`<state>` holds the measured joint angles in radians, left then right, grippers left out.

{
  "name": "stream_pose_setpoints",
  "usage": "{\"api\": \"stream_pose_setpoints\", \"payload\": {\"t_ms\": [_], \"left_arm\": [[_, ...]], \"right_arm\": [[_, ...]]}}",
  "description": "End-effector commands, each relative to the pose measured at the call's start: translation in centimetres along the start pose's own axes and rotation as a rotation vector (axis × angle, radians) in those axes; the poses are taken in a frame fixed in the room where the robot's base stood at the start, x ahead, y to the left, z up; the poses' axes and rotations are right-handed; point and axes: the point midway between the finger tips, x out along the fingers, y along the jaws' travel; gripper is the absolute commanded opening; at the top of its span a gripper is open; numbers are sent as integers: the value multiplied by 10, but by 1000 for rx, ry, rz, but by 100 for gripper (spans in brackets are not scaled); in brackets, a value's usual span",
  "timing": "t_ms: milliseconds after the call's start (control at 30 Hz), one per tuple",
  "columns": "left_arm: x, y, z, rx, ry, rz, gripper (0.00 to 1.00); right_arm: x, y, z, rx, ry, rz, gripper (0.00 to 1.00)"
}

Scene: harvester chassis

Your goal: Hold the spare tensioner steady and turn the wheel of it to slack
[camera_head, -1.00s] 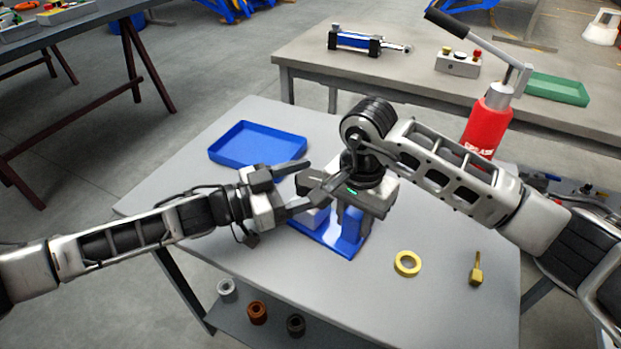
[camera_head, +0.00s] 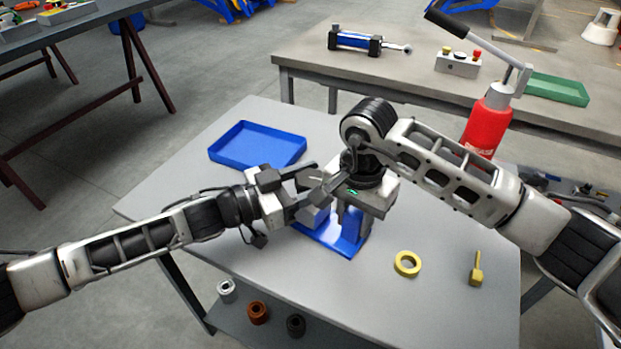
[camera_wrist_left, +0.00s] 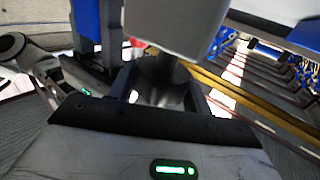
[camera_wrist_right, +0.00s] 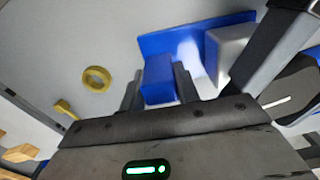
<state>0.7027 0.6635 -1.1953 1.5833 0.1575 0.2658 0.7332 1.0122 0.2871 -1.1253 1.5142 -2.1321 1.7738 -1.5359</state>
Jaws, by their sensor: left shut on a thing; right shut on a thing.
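The spare tensioner stands on the near table, with a blue base plate (camera_head: 327,236), a blue upright (camera_head: 351,226) and a pale grey block (camera_wrist_right: 230,45). My right gripper (camera_head: 350,207) comes from above and is shut on the blue upright (camera_wrist_right: 158,82), which shows between its fingers in the right wrist view. My left gripper (camera_head: 314,187) reaches in from the left, at the grey block's side. In the left wrist view its fingers (camera_wrist_left: 163,88) are closed around a round part below the grey block (camera_wrist_left: 178,22), apparently the wheel. My grippers hide much of the wheel.
A blue tray (camera_head: 256,148) lies behind left. A yellow ring (camera_head: 407,263) and a brass-coloured tool (camera_head: 476,269) lie at the right. Several rings, including a brown one (camera_head: 257,312), sit on the lower shelf. A red jack (camera_head: 487,125) stands behind my right arm.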

Motion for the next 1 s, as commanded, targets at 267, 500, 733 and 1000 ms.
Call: {"api": "stream_pose_setpoints", "payload": {"t_ms": [267,500,733,1000], "left_arm": [[2,5,-1,-9,8,-179,26],[3,5,-3,-8,12,-364,26],[2,4,-5,-2,13,-504,26],[1,2,-5,3,10,-590,26]], "right_arm": [[-1,-1,0,-1,-1,-4,0],[-1,-1,1,-2,-1,-4,0],[-1,-2,1,-3,-2,-4,0],[-1,-2,2,-4,-2,-5,0]]}}
